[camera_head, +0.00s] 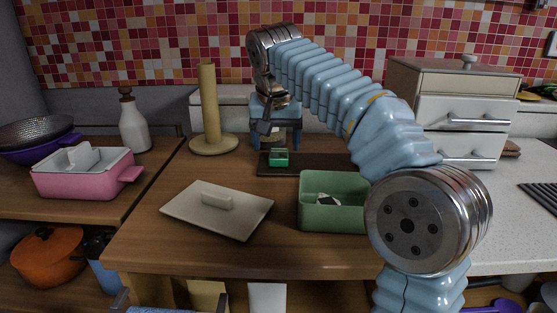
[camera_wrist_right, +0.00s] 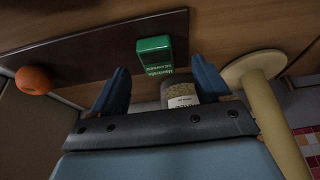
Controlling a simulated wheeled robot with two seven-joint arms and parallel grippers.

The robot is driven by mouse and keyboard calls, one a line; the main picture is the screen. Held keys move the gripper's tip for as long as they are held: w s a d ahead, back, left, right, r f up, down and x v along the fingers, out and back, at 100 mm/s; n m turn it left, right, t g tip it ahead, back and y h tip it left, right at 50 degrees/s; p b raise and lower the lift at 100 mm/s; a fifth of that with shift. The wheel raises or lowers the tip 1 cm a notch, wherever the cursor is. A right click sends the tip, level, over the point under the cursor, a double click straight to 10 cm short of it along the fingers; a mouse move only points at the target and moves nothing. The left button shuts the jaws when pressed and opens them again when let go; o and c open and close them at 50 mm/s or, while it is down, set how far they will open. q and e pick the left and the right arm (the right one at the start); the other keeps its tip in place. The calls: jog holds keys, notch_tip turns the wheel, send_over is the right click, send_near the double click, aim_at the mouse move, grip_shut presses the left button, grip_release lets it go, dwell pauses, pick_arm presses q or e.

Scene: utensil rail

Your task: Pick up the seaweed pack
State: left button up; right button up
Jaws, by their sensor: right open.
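The seaweed pack looks to be the small green box (camera_head: 278,158) on the dark board at the back of the wooden counter. In the right wrist view the green pack (camera_wrist_right: 154,54), with pale lettering, lies ahead of the fingertips. My right gripper (camera_head: 268,125) is just above and behind it in the head view. In the wrist view its two blue fingers (camera_wrist_right: 162,82) are apart, with the pack beyond them and not held. A labelled jar (camera_wrist_right: 180,95) shows between the fingers, partly hidden by the gripper. Only a sliver of my left gripper (camera_head: 170,307) shows at the bottom edge.
A dark board (camera_head: 315,170) lies under the pack. A paper-towel stand (camera_head: 209,120) stands left of it. A green bin (camera_head: 315,218) and a pale lid (camera_head: 190,210) are in front. An orange round thing (camera_wrist_right: 33,80) lies at the board's end.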

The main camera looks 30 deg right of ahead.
aim_at(279, 154)
jog(key=x, duration=0.4)
jog(key=shift+s+d, duration=0.15)
jog(key=shift+s, duration=0.1)
jog(key=shift+c, duration=0.2)
jog(key=c, duration=1.1)
jog(key=shift+r, duration=0.15)
